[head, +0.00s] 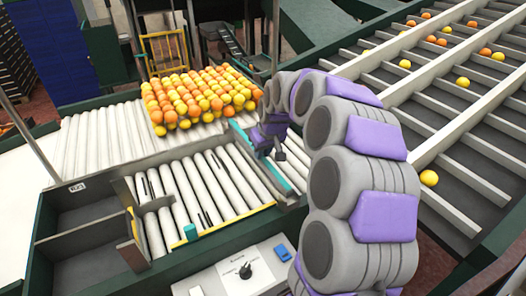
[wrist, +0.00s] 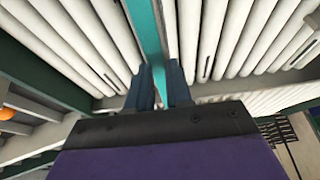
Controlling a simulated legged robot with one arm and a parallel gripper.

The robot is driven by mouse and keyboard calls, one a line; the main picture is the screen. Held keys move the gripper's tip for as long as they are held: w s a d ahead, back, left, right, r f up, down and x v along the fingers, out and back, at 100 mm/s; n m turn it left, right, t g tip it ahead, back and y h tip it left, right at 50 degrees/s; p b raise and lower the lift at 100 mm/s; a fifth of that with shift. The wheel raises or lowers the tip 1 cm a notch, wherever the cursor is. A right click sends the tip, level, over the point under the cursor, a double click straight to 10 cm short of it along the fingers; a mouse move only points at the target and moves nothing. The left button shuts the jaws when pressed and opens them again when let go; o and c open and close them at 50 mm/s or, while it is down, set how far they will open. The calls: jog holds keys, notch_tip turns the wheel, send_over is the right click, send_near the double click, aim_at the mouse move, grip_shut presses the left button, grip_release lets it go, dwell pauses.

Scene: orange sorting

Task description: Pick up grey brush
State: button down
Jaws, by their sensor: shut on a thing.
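My gripper (head: 265,140) is over the right side of the roller bed, at the end of my grey and purple arm. In the wrist view its two dark fingers (wrist: 161,88) stand on either side of a teal bar (wrist: 148,35), and they are shut on it. The teal bar (head: 286,187) also shows in the head view, running slantwise along the right edge of the rollers. I cannot make out a clearly grey brush in either view. I cannot tell whether the teal bar is part of it. The gripped part is partly hidden by the fingers.
White rollers (head: 165,225) fill the framed bed. Many oranges and yellow fruit (head: 195,98) lie behind it. Slatted lanes (head: 450,115) with scattered fruit lie right. An empty dark bin (head: 85,245) is left.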

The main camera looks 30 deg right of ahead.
jog(key=shift+s+a+f, duration=0.2)
jog(key=shift+s, duration=0.15)
jog(key=shift+s+a+r, duration=0.15)
jog(key=shift+s+r, duration=0.1)
jog(key=s+a+r+p, duration=0.1)
jog(key=s+a+r, duration=0.2)
jog(key=s+a, duration=0.4)
jog(key=s, duration=0.5)
jog(key=shift+s+a+p, duration=0.2)
jog(key=shift+a+p, duration=0.1)
jog(key=shift+p, duration=0.1)
jog(key=shift+c, duration=1.9)
grip_release()
